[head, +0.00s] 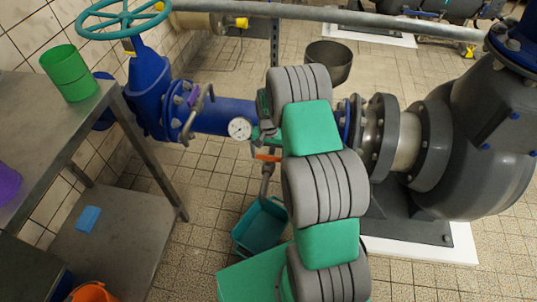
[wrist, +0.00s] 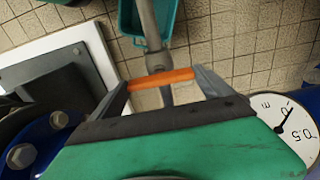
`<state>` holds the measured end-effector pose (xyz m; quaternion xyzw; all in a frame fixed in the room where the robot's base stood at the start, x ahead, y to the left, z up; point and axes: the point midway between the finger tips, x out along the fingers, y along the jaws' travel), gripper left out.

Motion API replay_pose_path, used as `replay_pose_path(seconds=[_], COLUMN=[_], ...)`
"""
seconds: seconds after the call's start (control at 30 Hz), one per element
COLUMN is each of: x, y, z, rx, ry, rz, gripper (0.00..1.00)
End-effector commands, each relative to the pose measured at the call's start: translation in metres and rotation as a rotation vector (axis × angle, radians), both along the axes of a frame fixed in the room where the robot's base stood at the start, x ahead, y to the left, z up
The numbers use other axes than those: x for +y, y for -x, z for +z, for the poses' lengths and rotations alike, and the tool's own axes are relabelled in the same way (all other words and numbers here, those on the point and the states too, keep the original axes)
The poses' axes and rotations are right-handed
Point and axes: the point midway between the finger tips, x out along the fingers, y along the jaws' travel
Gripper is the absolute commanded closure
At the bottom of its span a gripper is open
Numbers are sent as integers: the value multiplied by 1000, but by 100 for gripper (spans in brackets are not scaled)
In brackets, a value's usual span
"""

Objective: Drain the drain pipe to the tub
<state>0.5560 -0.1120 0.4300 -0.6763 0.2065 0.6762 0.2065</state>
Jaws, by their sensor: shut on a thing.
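The drain pipe (head: 266,184) is a grey tube hanging below the blue main pipe. Its lower end points down at the teal tub (head: 243,240), which stands on the floor. In the wrist view the pipe (wrist: 148,22) runs up from the orange valve handle (wrist: 160,78), and part of the tub (wrist: 128,22) shows at the top. My gripper (wrist: 163,82) is shut on the orange handle, with one finger at each end of it. In the head view my arm hides most of the gripper, and the handle (head: 267,157) shows at its left edge. I cannot see any water.
A pressure gauge (head: 239,128) sits close to my gripper on the blue pipe (head: 222,114). A metal table (head: 60,118) with a green cup (head: 69,73) stands at left. A large grey pump (head: 470,150) is at right. A dark round pot (head: 329,61) stands behind.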

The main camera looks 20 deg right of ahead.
Motion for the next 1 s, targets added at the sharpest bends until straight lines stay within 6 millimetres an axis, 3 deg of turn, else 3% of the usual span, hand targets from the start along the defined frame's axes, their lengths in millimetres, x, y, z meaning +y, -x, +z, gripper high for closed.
replay_pose_path(seconds=[0.47,1.0], x=[0,0], y=[0,0], z=[0,0], rx=[1,2], ry=[-1,-1], rz=[109,578], gripper=[50,50])
